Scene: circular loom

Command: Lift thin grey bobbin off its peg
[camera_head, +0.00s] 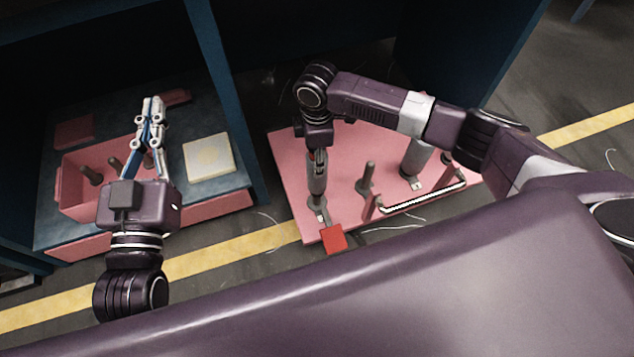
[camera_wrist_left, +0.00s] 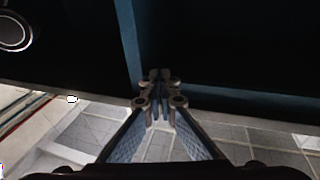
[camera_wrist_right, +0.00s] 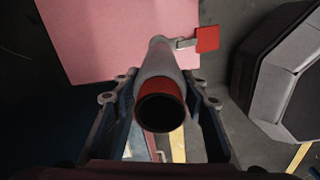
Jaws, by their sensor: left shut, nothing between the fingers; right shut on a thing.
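The thin grey bobbin (camera_head: 317,182) stands roughly upright over the left part of the pink board (camera_head: 290,160). My right gripper (camera_head: 318,148) is above it and shut on its upper end. In the right wrist view the bobbin (camera_wrist_right: 160,62) is a hollow tube with a red band near its open top, held between the fingers of the right gripper (camera_wrist_right: 160,110). Its peg is hidden, and I cannot tell whether the bobbin's lower end is clear of it. My left gripper (camera_head: 152,103) is shut and empty over the pink bin at the left; it also shows in the left wrist view (camera_wrist_left: 160,78).
A thicker grey bobbin (camera_head: 415,160) and a bare peg (camera_head: 367,177) stand on the board. A striped bar (camera_head: 425,196) runs along its front, and a red tag (camera_head: 333,238) is at its near corner. The pink bin (camera_head: 72,185) holds several pegs; a pale block (camera_head: 209,154) lies beside it.

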